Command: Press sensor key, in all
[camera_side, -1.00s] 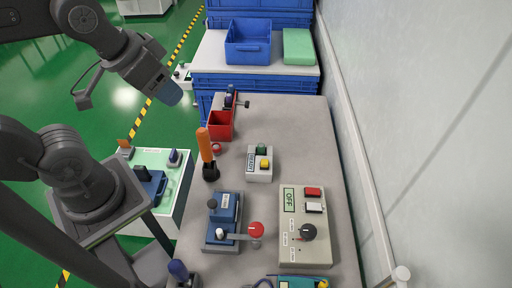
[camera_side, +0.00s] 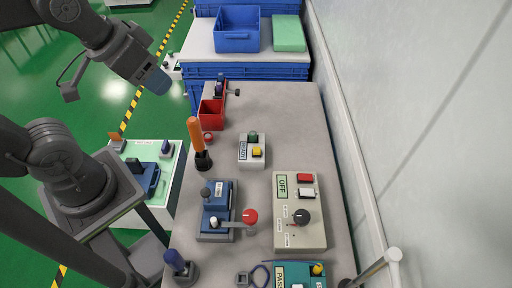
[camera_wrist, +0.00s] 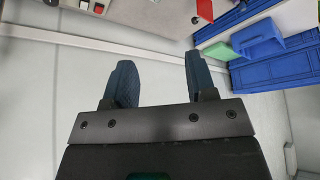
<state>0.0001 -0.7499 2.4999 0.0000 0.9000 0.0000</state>
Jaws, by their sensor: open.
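A beige tester (camera_side: 288,238) with an "OFF" display has a red key (camera_side: 305,178), a white key (camera_side: 307,193) and a black knob (camera_side: 302,217). A small white tester (camera_side: 245,163) has a green button (camera_side: 253,136), a yellow button (camera_side: 257,152) and a small display. A teal tester (camera_side: 284,269) marked "PASS" with a yellow button (camera_side: 318,269) is cut off at the bottom edge. I cannot read which key is the sensor key. My gripper (camera_side: 158,80) is up at the left, away from the testers; its blue fingers stand apart and empty in the wrist view (camera_wrist: 162,82).
An orange-handled tool (camera_side: 196,135) stands upright on the bench. A red bin (camera_side: 211,115) is at the back. A wall runs along the right. Bare bench lies behind the beige tester.

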